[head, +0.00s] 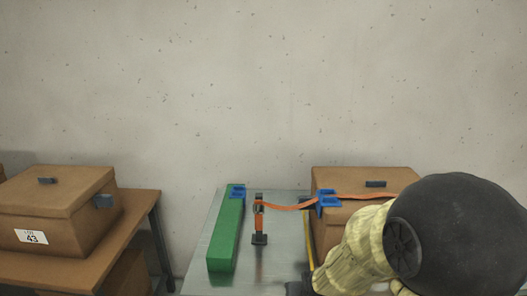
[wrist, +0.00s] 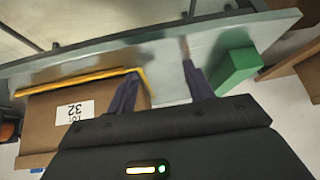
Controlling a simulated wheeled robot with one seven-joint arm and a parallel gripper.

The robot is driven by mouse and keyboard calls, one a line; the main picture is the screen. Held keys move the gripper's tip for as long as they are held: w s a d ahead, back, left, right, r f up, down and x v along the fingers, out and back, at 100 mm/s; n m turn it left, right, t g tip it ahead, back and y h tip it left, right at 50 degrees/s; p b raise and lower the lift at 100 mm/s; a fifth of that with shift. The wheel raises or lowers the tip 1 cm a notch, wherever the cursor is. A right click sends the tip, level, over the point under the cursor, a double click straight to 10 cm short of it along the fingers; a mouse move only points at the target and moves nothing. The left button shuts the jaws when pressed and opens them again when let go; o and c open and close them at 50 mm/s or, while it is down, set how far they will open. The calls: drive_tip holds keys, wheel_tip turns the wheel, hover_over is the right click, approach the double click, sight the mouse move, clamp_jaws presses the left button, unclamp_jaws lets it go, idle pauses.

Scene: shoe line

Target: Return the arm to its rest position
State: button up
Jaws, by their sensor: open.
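My gripper (wrist: 161,84) shows in the wrist view with its two dark fingers wide apart and nothing between them. It points toward the metal-topped table (wrist: 160,55), with the lot 32 cardboard box (wrist: 60,140) to the left and the green block (wrist: 236,66) to the right. In the head view my arm covers the lower right, and the gripper's fingertips cannot be made out there.
In the head view the green block (head: 226,235) lies on the metal table (head: 280,250). An orange strap (head: 285,207) runs from a small dark stand (head: 259,238) to a blue clip (head: 327,203) on the brown box (head: 350,180). Box 43 (head: 60,200) sits on a wooden table at left.

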drive_tip(key=s+d+r+g+h, duration=0.1)
drive_tip(key=s+d+g, duration=0.35)
drive_tip(key=s, duration=0.55)
wheel_tip(320, 180, up, 15)
drive_tip(key=p, duration=1.5)
drive_tip(key=shift+d+r+m, duration=0.15)
drive_tip(key=shift+d+m, duration=0.15)
drive_tip(key=shift+d, duration=0.15)
drive_tip(key=shift+t, duration=0.25)
drive_tip(key=c, duration=0.3)
drive_tip(key=shift+d, duration=0.1)
drive_tip(key=shift+c, duration=0.2)
